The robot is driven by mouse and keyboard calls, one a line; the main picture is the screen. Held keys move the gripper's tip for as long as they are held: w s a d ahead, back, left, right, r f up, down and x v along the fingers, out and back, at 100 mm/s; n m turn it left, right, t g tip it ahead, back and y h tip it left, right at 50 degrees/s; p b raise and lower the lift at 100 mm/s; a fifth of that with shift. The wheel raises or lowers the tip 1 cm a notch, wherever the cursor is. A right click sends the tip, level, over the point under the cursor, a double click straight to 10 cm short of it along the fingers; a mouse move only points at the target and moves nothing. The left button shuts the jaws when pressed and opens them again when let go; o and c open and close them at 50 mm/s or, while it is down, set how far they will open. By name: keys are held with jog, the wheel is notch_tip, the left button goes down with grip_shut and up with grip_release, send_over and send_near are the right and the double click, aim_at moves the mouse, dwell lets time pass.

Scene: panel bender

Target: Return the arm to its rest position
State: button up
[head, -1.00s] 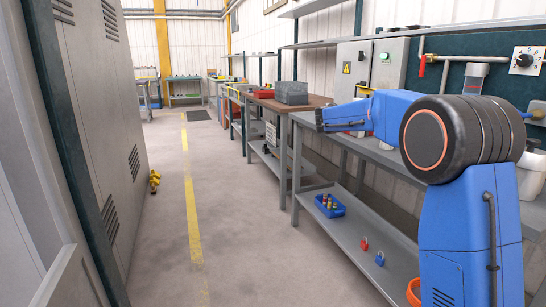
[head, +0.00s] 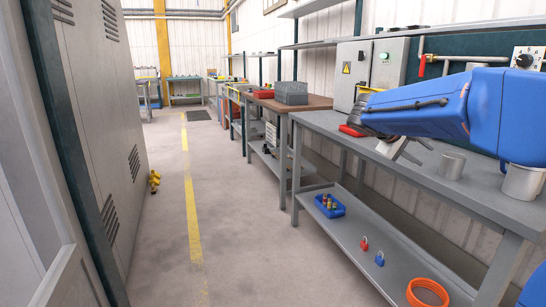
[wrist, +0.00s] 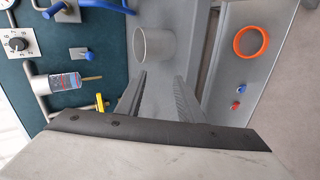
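My gripper (head: 402,150) is over the grey workbench at the right in the head view, with its fingers angled down toward the bench top. My blue arm reaches in from the right edge. In the wrist view my gripper (wrist: 160,90) shows two dark fingers spread apart, with nothing held between them. A grey metal cup (wrist: 153,45) stands beyond the fingers. In the head view the gripper is to the left of a grey cup (head: 452,165) and appears apart from it. The fingertips are small and partly hidden in the head view.
A control cabinet (head: 385,68) is behind. The aisle floor (head: 240,215) is clear.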

jog(key=s+a+f+m+y, duration=0.1)
jog(key=s+a+f+y, duration=0.2)
jog(key=s, duration=0.9)
jog(key=s+a+f+m+y, duration=0.1)
jog(key=s+a+f+y, duration=0.3)
jog(key=s+a+f, duration=0.3)
jog(key=s+a+f+y, duration=0.4)
jog(key=s+f, duration=0.7)
jog(key=s, duration=0.6)
jog(key=shift+a+f+m+t, duration=0.3)
jog(key=shift+a+f+m, duration=0.1)
jog(key=shift+a, duration=0.15)
jog(key=shift+r, duration=0.1)
